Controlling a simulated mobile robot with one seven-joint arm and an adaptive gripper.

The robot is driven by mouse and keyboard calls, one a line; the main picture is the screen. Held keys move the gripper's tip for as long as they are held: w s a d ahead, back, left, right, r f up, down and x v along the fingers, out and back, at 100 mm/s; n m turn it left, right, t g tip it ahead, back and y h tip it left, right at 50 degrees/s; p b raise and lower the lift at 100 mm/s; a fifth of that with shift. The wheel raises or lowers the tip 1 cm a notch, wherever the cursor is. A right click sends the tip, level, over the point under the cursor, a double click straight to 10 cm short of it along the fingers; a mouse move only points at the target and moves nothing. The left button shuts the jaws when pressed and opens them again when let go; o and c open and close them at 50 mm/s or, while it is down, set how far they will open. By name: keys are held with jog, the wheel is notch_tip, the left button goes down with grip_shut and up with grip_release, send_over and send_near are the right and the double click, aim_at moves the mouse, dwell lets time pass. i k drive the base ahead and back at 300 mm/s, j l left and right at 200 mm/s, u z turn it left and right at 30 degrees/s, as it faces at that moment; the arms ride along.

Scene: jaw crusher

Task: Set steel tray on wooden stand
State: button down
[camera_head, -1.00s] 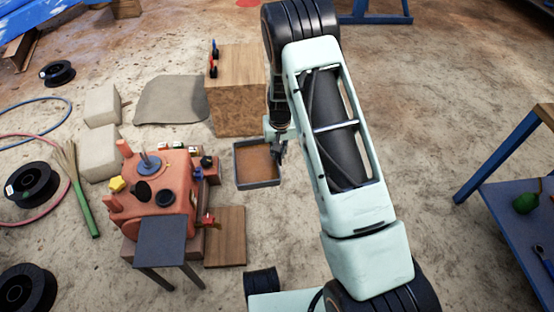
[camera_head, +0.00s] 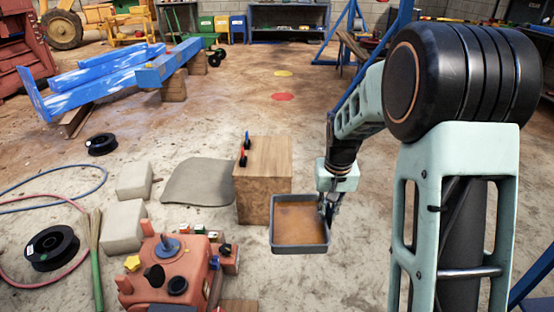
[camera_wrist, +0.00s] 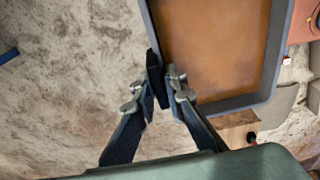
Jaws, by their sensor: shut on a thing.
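The steel tray (camera_head: 299,247) is a shallow grey-rimmed rectangle with a rusty brown inside. My gripper (camera_head: 328,208) is shut on its right wall and holds it off the floor, roughly level, in front of the wooden stand. In the wrist view, my gripper (camera_wrist: 164,85) pinches the rim of the tray (camera_wrist: 215,50), which looks empty. The wooden stand (camera_head: 262,160) is a box-like block with a plain top, behind the tray in the head view. The tray hides part of its lower front. A small red and blue item (camera_head: 245,150) is at its top left edge.
An orange jaw crusher (camera_head: 170,270) stands at the lower left. Pale blocks (camera_head: 123,225), a grey mat (camera_head: 198,182), a black spool (camera_head: 52,248) and hoses lie left of the stand. Floor behind the stand is open, with red and yellow discs (camera_head: 283,97).

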aim_at(275, 157)
jog(key=i+l, duration=0.25)
jog(key=l, duration=0.15)
jog(key=i+l, duration=0.25)
jog(key=i+l+u, duration=0.1)
jog(key=i+l, duration=0.15)
jog(key=l, duration=0.25)
jog(key=i+l, duration=0.2)
jog(key=i, duration=0.15)
jog(key=i+l+u, duration=0.1)
jog(key=i, duration=0.25)
jog(key=i+j+u, duration=0.1)
jog(key=i, duration=0.7)
jog(key=i+j, duration=0.45)
jog(key=j, duration=0.1)
